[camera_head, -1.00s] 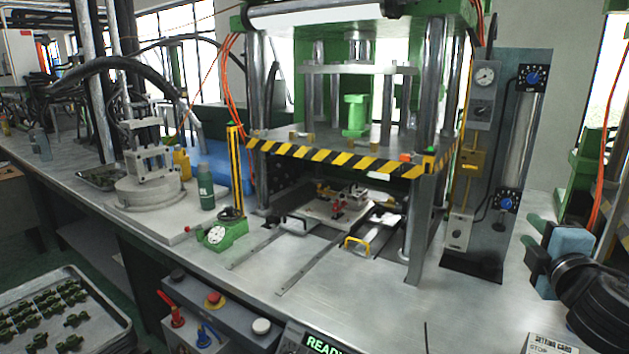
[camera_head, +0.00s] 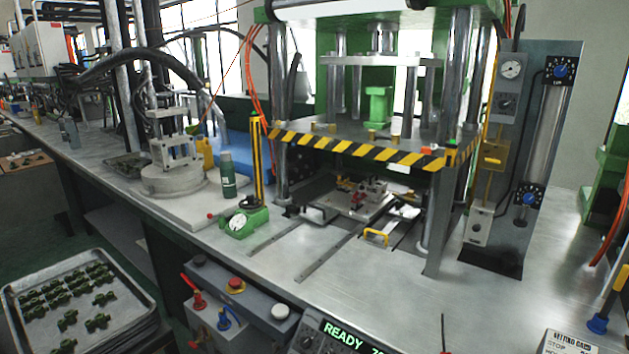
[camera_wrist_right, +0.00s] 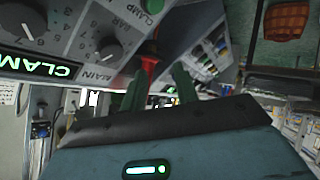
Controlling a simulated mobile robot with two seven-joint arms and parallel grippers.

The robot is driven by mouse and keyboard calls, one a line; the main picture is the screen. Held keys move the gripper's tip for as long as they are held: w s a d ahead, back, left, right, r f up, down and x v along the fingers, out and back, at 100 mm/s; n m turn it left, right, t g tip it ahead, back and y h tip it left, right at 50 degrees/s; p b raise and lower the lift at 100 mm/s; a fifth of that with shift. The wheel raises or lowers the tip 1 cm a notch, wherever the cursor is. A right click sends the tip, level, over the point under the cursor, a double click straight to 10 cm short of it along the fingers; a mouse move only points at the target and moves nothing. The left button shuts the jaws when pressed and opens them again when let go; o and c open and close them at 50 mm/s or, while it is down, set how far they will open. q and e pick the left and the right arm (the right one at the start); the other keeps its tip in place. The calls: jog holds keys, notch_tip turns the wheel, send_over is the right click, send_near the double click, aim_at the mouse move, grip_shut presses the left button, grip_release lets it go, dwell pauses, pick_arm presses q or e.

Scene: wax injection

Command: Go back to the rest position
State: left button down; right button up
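My right gripper (camera_wrist_right: 158,88) shows in the right wrist view. Its two green fingers are spread apart and I see nothing held between them. A red handle (camera_wrist_right: 148,70) appears beyond the fingers, near a grey panel with knobs and a lit green display (camera_wrist_right: 38,65). No gripper shows in the head view, and my left gripper is in neither view.
The press (camera_head: 375,150) with its striped guard stands on the metal bench (camera_head: 370,290). A tray of green parts (camera_head: 140,275) is at lower left. The front right bench is mostly clear.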

jog(key=s+a+f+m, duration=0.2)
jog(key=s+a+f, duration=0.2)
jog(key=s, duration=0.2)
jog(key=s+a+f+m+g, duration=0.1)
jog(key=s+a+f+m, duration=0.1)
jog(key=s+a+f, duration=0.2)
jog(key=shift+s+a+m+y, duration=0.3)
jog(key=shift+s, duration=0.85)
